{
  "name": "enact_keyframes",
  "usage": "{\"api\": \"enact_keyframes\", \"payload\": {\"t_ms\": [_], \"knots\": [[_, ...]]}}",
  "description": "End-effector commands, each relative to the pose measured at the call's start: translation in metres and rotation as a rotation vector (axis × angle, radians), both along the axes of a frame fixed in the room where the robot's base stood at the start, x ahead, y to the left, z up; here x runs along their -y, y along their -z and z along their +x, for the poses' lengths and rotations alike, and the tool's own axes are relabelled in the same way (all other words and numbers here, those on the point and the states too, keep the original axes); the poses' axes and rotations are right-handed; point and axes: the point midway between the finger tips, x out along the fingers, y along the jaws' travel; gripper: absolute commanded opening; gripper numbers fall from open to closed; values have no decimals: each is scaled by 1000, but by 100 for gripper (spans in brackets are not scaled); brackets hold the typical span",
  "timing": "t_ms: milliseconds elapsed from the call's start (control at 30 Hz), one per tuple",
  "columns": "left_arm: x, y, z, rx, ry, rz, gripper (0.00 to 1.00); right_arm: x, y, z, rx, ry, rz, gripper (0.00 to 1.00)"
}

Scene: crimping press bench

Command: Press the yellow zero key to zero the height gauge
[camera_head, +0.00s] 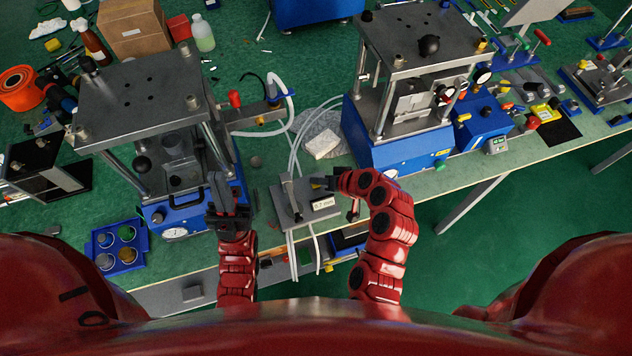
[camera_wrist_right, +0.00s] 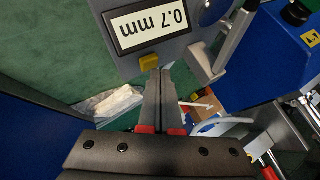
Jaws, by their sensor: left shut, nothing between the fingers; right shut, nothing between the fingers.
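The height gauge (camera_head: 291,208) stands near the bench's front edge, between the two presses. Its display (camera_head: 323,204) reads 0.7 mm and shows upside down in the right wrist view (camera_wrist_right: 150,22). The yellow zero key (camera_wrist_right: 149,61) sits by the display's edge in the right wrist view; I cannot make it out in the head view. My right gripper (camera_head: 326,183) is shut and empty, its fingertips (camera_wrist_right: 160,74) right beside the key. I cannot tell whether they touch it. My left gripper (camera_head: 217,188) is shut and empty in front of the left press.
The left press (camera_head: 140,95) and right press (camera_head: 415,45) flank the gauge. A blue tray (camera_head: 116,248) with round wells lies at the left front. White hoses (camera_head: 290,120) and a white block (camera_head: 323,143) lie behind the gauge.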

Motion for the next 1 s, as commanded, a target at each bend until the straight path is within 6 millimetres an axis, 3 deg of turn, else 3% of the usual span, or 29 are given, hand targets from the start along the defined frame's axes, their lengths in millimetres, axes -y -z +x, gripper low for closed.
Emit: {"api": "enact_keyframes", "payload": {"t_ms": [1000], "knots": [[0,11,0,0,0,0,0,0,10,0,-2,-1,-1,0]]}}
